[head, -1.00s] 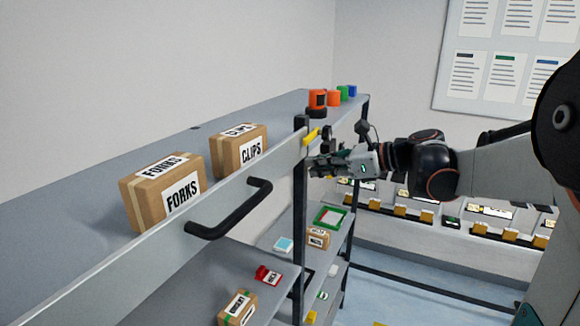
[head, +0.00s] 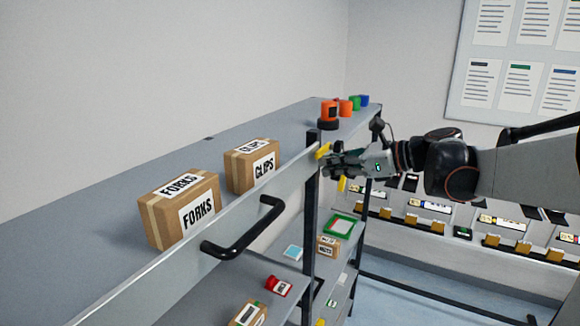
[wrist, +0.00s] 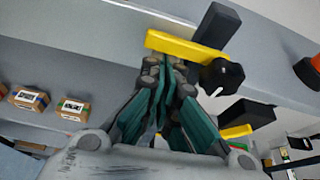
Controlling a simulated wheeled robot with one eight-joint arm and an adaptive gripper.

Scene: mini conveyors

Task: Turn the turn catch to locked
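The turn catch is at the near top corner of the shelf, by the black post. Its yellow bar (head: 323,151) shows in the head view just left of my gripper (head: 335,165). In the wrist view the yellow bar (wrist: 185,47) lies across a black piece, with a black knob (wrist: 222,75) below its right end. A second yellow piece (wrist: 237,131) sits lower right. My gripper (wrist: 168,77) has its fingers drawn together, tips right at the lower edge of the yellow bar. No object shows between the fingers; I cannot tell whether they touch the bar.
A light panel with a black handle (head: 243,230) runs along the shelf front. Boxes marked FORKS (head: 183,208) and CLIPS (head: 252,166) stand on the top shelf. An orange item (head: 328,113) and other coloured items stand beyond the catch. Lower shelves hold small boxes.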

